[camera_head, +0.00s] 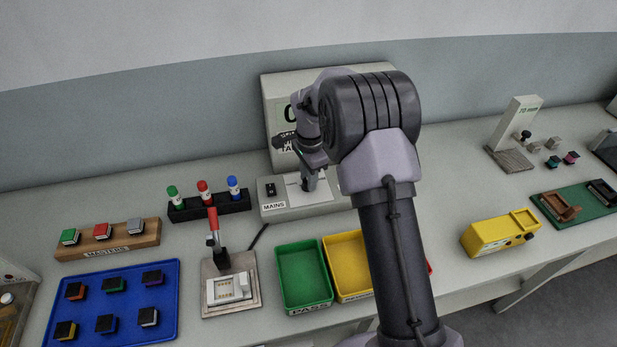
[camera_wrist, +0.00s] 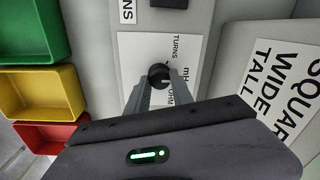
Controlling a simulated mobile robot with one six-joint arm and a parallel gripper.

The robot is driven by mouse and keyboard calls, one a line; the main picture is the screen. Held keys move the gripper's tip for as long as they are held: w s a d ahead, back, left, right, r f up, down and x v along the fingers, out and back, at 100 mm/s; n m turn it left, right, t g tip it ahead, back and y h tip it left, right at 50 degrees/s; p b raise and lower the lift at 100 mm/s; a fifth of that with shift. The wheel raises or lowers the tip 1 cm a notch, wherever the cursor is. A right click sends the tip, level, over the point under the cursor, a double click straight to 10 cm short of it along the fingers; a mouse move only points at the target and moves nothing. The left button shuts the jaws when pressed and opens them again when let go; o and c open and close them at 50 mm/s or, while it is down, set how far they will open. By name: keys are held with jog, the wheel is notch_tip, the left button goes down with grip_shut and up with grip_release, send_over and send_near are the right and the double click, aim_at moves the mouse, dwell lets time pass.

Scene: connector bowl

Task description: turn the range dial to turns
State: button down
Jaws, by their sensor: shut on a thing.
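The range dial (camera_wrist: 158,73) is a small round black knob on a white label plate (camera_wrist: 130,57). My gripper (camera_wrist: 160,84) is shut on the dial, with a grey finger on each side. The fingers hide part of the knob, and I cannot tell clearly which word its pointer faces. In the head view my gripper (camera_head: 309,186) reaches down to the plate on the grey unit (camera_head: 320,208), and the dial is hidden there.
A MAINS switch (camera_head: 270,189) sits left of the plate. A large sign board (camera_head: 276,92) stands behind my arm. Green (camera_head: 303,274) and yellow (camera_head: 347,264) trays lie in front. Marker pens in a black rack (camera_head: 209,206) stand to the left.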

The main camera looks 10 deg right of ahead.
jog(key=shift+n, duration=0.3)
jog(key=n+p, duration=0.3)
jog(key=n, duration=0.2)
jog(key=shift+r+n, duration=0.1)
jog(key=shift+n, duration=0.2)
jog(key=n+p, duration=0.2)
jog(key=n, duration=0.3)
jog(key=shift+w+n, duration=0.15)
jog(key=shift+n, duration=0.15)
jog(key=c, duration=1.1)
grip_release()
jog(key=r+p, duration=0.1)
jog(key=r, duration=0.4)
jog(key=r+p, duration=0.2)
jog(key=r, duration=0.4)
jog(key=r+p, duration=0.1)
jog(key=r, duration=0.5)
jog(key=shift+d+r, duration=0.1)
jog(key=shift+d, duration=0.3)
jog(key=shift+r, duration=0.1)
